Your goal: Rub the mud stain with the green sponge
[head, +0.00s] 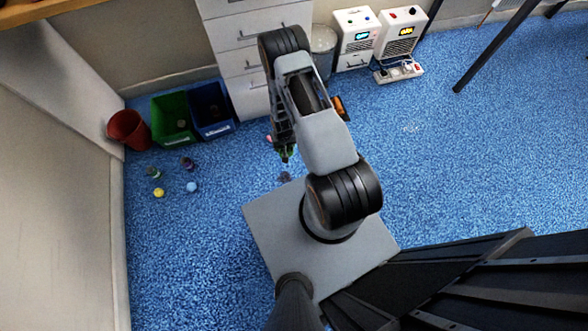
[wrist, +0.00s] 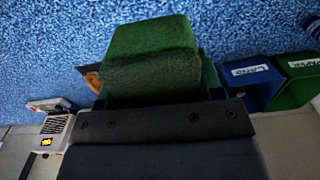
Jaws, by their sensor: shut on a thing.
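The green sponge (wrist: 150,62) fills the middle of the wrist view, a thick block held at the end of my gripper. In the head view my gripper (head: 284,148) points down over the blue floor, with a little of the green sponge (head: 285,156) showing at its tip. My gripper is shut on the sponge. A small dark patch (head: 284,177), which looks like the mud stain, lies on the floor just below the gripper tip in the head picture, near my base. The sponge looks apart from it. The stain does not show in the wrist view.
A red bucket (head: 128,129), a green bin (head: 175,120) and a blue bin (head: 211,110) stand left. Several small items, including a yellow ball (head: 159,192), lie before them. A drawer cabinet (head: 245,60) stands behind. A pale mark (head: 411,128) is on open floor right.

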